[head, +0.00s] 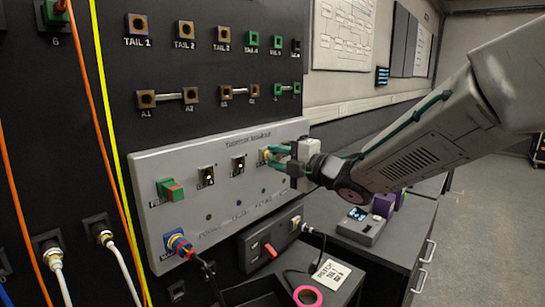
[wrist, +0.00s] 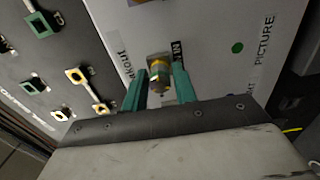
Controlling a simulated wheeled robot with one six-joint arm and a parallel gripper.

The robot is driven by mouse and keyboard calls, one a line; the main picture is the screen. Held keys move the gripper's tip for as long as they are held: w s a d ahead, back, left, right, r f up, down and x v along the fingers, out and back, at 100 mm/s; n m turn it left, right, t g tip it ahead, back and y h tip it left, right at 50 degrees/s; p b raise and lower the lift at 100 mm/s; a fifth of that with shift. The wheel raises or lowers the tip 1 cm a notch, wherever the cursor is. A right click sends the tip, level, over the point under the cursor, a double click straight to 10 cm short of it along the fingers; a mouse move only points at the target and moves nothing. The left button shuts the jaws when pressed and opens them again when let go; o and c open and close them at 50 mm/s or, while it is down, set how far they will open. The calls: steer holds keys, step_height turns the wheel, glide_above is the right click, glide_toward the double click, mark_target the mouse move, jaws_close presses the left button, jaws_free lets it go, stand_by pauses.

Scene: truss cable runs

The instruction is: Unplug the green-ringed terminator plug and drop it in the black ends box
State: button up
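A small plug (head: 268,155) with a yellowish band sits in the far-right top socket of the grey panel (head: 220,148). I cannot make out a green ring on it. In the wrist view the plug (wrist: 160,75) stands out from its socket between my two teal fingers. My gripper (head: 284,158) is at the panel, its fingers (wrist: 160,87) on either side of the plug, apparently open with narrow gaps. A black open box (head: 262,292) is at the bottom below the panel; I cannot read a name on it.
A green-and-red plug (head: 170,189) and a blue plug with cable (head: 180,245) are on the panel's left. A black unit with a red switch (head: 270,248) sits below. A white card (head: 330,273) and pink ring (head: 308,296) lie low. Orange and yellow cables hang left.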

jaws_close()
steer(key=shift+n, duration=1.4)
steer(key=n, duration=0.2)
steer(key=shift+n, duration=0.4)
steer(key=shift+n, duration=1.4)
steer(key=shift+a+r+n, duration=0.1)
steer(key=shift+n, duration=1.3)
